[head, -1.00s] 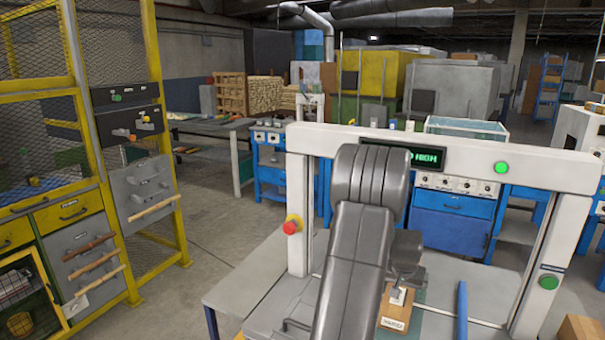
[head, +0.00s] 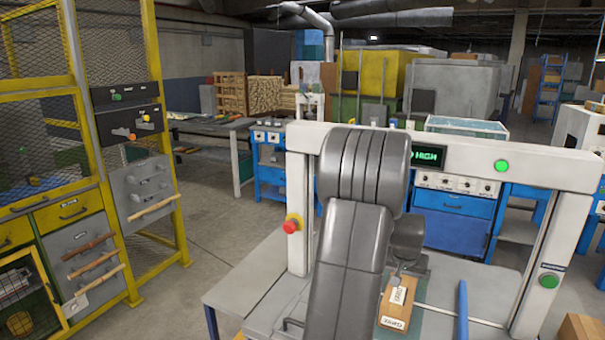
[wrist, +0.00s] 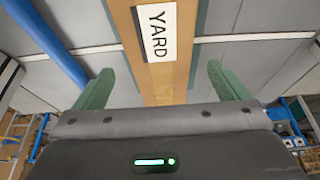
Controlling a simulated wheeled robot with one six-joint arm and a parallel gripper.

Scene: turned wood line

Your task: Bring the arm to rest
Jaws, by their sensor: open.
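My arm (head: 350,240) rises in front of the measuring frame in the head view. My gripper (wrist: 160,69) shows in the wrist view with its two green fingers spread wide and nothing held between them. A wooden block (head: 393,308) with white labels lies on the bench below my wrist. In the wrist view the wooden block (wrist: 182,80) shows its label reading YARD, in line with the space between the fingers. The fingers look clear of it. In the head view my fingers are mostly hidden by my arm.
A white gantry (head: 560,170) with a green HIGH display (head: 429,156) spans the bench (head: 255,285) around my arm. A red stop button (head: 291,225) is on its left post. A blue bar (head: 462,310) lies right of the block. Another wooden block (head: 583,328) is at lower right.

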